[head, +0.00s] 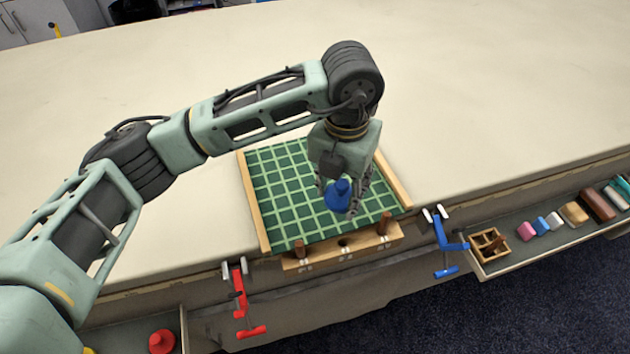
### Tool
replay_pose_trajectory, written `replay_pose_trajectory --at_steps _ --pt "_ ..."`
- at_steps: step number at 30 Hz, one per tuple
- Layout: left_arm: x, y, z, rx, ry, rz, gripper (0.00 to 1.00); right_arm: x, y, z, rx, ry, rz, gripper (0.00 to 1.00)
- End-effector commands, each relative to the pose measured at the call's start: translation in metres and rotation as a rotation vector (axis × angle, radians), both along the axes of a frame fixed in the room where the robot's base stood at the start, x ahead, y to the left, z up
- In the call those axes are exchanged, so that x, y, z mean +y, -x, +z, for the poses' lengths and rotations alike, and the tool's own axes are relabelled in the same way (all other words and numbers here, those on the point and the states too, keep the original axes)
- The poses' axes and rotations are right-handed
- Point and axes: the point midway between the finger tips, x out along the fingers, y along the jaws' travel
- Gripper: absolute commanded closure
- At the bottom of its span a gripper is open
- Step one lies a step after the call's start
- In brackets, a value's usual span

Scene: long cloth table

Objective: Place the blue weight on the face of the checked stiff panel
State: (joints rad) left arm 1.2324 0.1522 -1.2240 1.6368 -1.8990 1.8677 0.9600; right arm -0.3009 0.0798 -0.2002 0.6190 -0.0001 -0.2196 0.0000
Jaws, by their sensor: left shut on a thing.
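The blue weight (336,195) is in my left gripper (343,199), which points down and is shut on it. The gripper and weight are over the right part of the checked stiff panel (283,190), a green board with a light grid. I cannot tell whether the weight touches the panel face. The panel lies on the cloth table between two wooden side rails, and my gripper hides part of its right side. My right gripper is not in view.
A wooden strip (318,259) with pegs runs along the panel's front. A red clamp (240,295) and a blue clamp (446,245) grip the table edge. A red weight (161,342) is at the lower left. A right shelf holds a wooden box (472,239) and several blocks. The table behind is clear.

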Motion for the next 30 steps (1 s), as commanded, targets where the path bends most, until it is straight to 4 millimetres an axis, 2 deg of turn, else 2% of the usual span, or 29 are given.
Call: replay_pose_trajectory --at_steps 1,3,10,17,24,30 --pt "0.010 -0.009 -0.003 0.002 0.000 0.007 1.00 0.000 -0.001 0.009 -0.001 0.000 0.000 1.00" --pt "0.021 -0.019 -0.012 0.002 -0.002 0.007 1.00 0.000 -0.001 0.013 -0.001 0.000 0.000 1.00" --pt "0.045 -0.043 -0.035 0.000 0.001 0.001 1.00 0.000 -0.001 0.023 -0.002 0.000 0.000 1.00" --pt "0.049 -0.047 -0.047 0.001 0.001 -0.001 1.00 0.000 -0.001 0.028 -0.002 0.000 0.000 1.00" --pt "0.048 -0.047 -0.077 0.001 0.002 -0.002 1.00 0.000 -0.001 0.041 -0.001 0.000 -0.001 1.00" --pt "0.048 -0.048 -0.080 -0.002 0.002 -0.003 1.00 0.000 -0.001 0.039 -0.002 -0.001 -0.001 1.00"
